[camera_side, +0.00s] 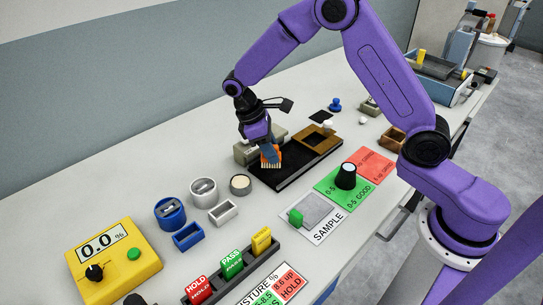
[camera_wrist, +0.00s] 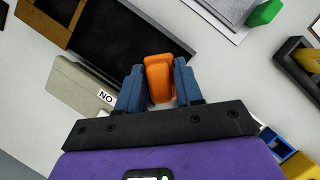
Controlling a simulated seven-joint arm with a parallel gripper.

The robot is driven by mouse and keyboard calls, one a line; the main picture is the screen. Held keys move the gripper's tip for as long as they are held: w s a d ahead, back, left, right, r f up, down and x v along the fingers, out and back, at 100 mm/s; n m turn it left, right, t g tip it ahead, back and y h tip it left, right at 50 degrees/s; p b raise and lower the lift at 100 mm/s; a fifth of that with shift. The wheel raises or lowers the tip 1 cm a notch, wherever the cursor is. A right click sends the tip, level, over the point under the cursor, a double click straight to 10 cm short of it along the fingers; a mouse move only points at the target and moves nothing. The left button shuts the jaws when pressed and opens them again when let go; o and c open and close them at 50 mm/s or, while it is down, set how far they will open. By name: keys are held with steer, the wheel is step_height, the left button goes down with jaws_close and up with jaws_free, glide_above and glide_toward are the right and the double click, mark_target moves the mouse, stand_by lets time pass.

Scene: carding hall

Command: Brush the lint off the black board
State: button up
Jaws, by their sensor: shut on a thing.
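The black board (camera_side: 296,177) lies flat on the white bench; it also fills the upper middle of the wrist view (camera_wrist: 133,38). My gripper (camera_side: 270,155) is shut on an orange brush (camera_side: 272,160) at the board's left end. In the wrist view the orange handle (camera_wrist: 159,76) sits between my two blue fingers (camera_wrist: 158,85). In the side view pale bristles show below the orange part, at or just above the board; contact cannot be told. I cannot make out lint on the board in either view.
A brown wooden frame (camera_side: 320,139) sits at the board's far end. A grey-beige block (camera_side: 243,152) stands close behind my gripper, with a "NO" label in the wrist view. A green and red card (camera_side: 335,190) with a black-and-white knob (camera_side: 346,176) and a SAMPLE card (camera_side: 325,229) lie in front.

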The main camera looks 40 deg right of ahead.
steer(key=shift+r, duration=1.9)
